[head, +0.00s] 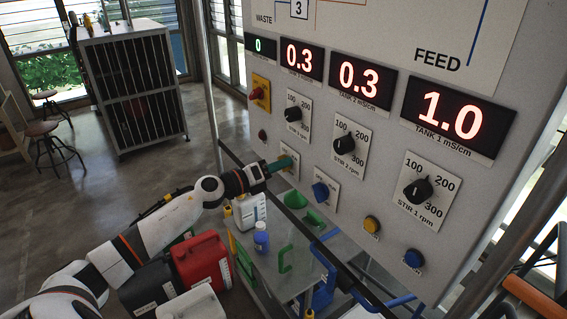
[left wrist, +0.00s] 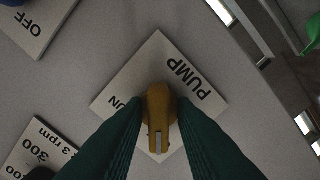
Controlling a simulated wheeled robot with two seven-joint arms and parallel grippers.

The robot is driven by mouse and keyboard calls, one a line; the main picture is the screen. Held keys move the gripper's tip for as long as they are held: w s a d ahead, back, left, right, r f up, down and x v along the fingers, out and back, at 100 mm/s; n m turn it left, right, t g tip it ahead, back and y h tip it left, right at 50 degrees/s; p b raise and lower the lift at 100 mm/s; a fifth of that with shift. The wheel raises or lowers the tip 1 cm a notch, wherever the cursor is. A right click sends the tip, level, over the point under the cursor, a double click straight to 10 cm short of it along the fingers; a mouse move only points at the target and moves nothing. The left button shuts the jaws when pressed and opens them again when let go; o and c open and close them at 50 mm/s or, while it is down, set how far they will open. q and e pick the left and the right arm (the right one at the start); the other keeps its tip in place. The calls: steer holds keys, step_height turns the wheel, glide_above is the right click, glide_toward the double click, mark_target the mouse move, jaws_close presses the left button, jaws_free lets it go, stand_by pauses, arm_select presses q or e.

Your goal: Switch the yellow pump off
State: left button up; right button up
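In the head view my left gripper (head: 284,163) reaches the panel at the left end of the lower row and hides the knob. My right gripper is not seen.
A blue knob (head: 321,191) sits right of the pump plate. Black stir dials (head: 344,145), a yellow button (head: 372,223), a blue button (head: 413,258) and a red stop button (head: 257,93) share the panel.

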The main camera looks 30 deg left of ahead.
arm_select(q)
steer(key=shift+o, duration=1)
steer(key=b+v, duration=0.2)
steer(key=v, duration=0.5)
steer(key=b+v, duration=0.4)
steer(key=v, duration=0.8)
